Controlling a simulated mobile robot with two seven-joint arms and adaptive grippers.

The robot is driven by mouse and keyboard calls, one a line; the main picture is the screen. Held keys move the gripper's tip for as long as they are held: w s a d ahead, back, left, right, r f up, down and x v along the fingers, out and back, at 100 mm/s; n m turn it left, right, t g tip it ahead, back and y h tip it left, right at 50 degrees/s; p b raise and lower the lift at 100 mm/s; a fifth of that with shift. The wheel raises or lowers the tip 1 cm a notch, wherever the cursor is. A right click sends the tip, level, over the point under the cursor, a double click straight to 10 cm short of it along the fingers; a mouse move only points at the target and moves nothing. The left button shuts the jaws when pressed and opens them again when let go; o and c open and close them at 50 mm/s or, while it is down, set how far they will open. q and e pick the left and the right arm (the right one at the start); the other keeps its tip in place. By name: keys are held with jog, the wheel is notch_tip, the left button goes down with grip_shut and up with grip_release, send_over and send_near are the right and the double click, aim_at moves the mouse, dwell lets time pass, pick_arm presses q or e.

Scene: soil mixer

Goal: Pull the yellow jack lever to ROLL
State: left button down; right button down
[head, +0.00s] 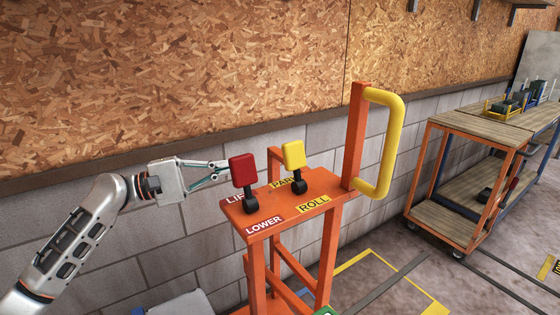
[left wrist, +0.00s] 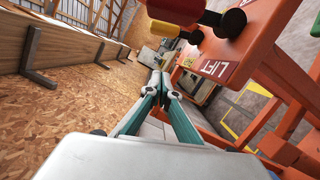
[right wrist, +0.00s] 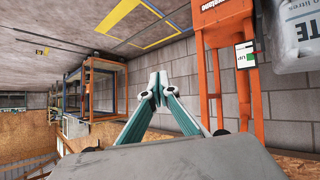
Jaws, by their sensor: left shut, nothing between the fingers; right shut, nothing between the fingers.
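The yellow jack lever (head: 293,155) stands on top of the orange stand (head: 256,222), its knob tilted back toward the PARK label (head: 284,183). The ROLL label (head: 314,203) is on the near side of it. The red lever (head: 243,170) stands left of it. My left gripper (head: 224,166) is shut and empty, beside and behind the red lever, left of the yellow one. In the left wrist view the left fingertips (left wrist: 160,76) are together, below the yellow knob (left wrist: 162,28). My right gripper (right wrist: 158,82) is shut and empty, seen only in the right wrist view.
A yellow handle (head: 392,140) rises at the stand's right. An orange cart (head: 420,212) and workbench stand farther right. A block wall with board above lies behind the stand.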

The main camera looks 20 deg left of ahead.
aim_at(296, 168)
pick_arm(q)
jog(key=shift+s, duration=0.1)
pick_arm(e)
jog(key=shift+s, duration=0.1)
pick_arm(q)
jog(key=w+d, duration=0.1)
jog(key=d, duration=0.2)
jog(key=w+d+r+p, duration=0.1)
jog(key=w+d, duration=0.1)
jog(key=d, duration=0.1)
jog(key=w+d+r+p, duration=0.1)
jog(key=d, duration=0.3)
jog(key=shift+w, duration=0.2)
jog(key=shift+s+d+p, duration=0.2)
jog(key=shift+d+p, duration=0.05)
jog(key=shift+p, duration=0.05)
jog(key=shift+d, duration=0.15)
pick_arm(e)
jog(key=shift+s+a+r, duration=0.15)
jog(key=shift+s+r, duration=0.15)
jog(key=shift+r, duration=0.35)
jog(key=shift+s+f, duration=0.1)
jog(key=shift+s, duration=0.05)
